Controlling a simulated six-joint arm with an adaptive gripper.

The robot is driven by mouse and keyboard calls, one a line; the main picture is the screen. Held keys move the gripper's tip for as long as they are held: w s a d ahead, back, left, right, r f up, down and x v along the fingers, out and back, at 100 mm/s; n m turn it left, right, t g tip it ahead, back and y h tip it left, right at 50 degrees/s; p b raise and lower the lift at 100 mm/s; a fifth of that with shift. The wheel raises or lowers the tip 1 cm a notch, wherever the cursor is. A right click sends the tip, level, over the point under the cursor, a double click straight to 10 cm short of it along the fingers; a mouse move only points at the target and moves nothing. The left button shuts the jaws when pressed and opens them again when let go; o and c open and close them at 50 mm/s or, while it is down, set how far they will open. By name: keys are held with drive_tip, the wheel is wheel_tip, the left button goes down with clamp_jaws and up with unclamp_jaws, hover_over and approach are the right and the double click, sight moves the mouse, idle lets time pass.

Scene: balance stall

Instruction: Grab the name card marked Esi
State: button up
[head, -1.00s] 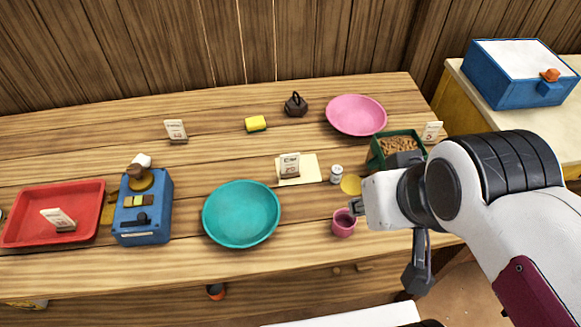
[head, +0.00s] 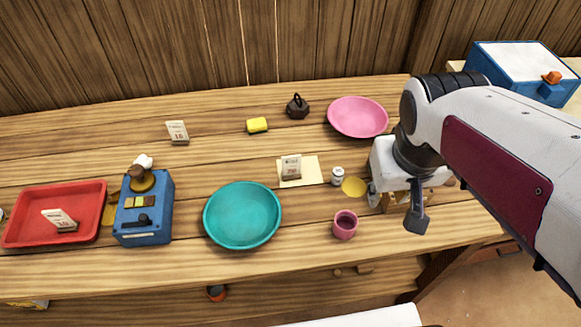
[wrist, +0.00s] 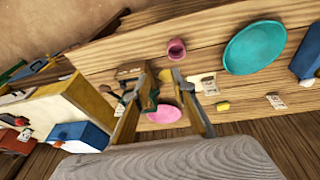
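Small white name cards stand in wooden holders; their writing is too small to read, so I cannot tell which says Esi. In the head view one card (head: 177,131) is at the back left, one (head: 291,167) stands on a cream sheet, and one (head: 60,220) leans in the red tray (head: 98,190). Two cards also show in the wrist view, one nearer (wrist: 209,86) and one farther right (wrist: 276,101). My gripper (head: 397,208) is over the table's right part, its fingers apart and empty. It also shows in the wrist view (wrist: 160,78). The card at the right end is hidden behind my arm in the head view.
A pink cup (head: 345,224), small can (head: 337,176) and yellow disc (head: 354,187) stand left of my gripper. A teal bowl (head: 242,242), blue scale (head: 145,220), yellow sponge (head: 257,125), dark weight (head: 298,106) and pink plate (head: 357,117) are farther off. A blue box (head: 520,65) stands at right.

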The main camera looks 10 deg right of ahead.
drive_tip(key=w+d+f+n+t+h, duration=0.15)
drive_tip(key=w+d+n, duration=0.35)
drive_tip(key=w, duration=0.6)
drive_tip(key=w+d+f+n+t+h, duration=0.1)
drive_tip(key=w+d+n+h, duration=0.15)
drive_tip(key=w+d, duration=0.65)
drive_tip(key=w+a+f+n+t+y, duration=0.1)
drive_tip(key=w+f+n+t+y, duration=0.15)
drive_tip(key=w+n, duration=0.5)
drive_tip(key=w+a+f+n+t+y, duration=0.1)
drive_tip(key=w+f+n+t+y, duration=0.3)
drive_tip(key=w, duration=0.7)
drive_tip(key=w+a+f+n+g+y, duration=0.1)
drive_tip(key=a+f+n+g+y, duration=0.2)
drive_tip(key=a+n, duration=0.5)
drive_tip(key=a+f+n+g+y, duration=0.15)
drive_tip(key=a+n+y, duration=0.3)
drive_tip(key=n, duration=0.65)
drive_tip(key=s+a+r+n+g+y, duration=0.2)
drive_tip(key=s+a+n+g, duration=0.1)
drive_tip(key=s+n, duration=0.3)
drive_tip(key=s+a+r+n+g+y, duration=0.2)
drive_tip(key=s+a+n+g, duration=0.2)
drive_tip(key=s+n, duration=0.3)
drive_tip(key=n+g, duration=0.1)
drive_tip(key=n, duration=0.3)
drive_tip(key=shift+s+a+r+y, duration=0.15)
drive_tip(key=shift+r+y, duration=0.05)
drive_tip(key=shift+y, duration=0.1)
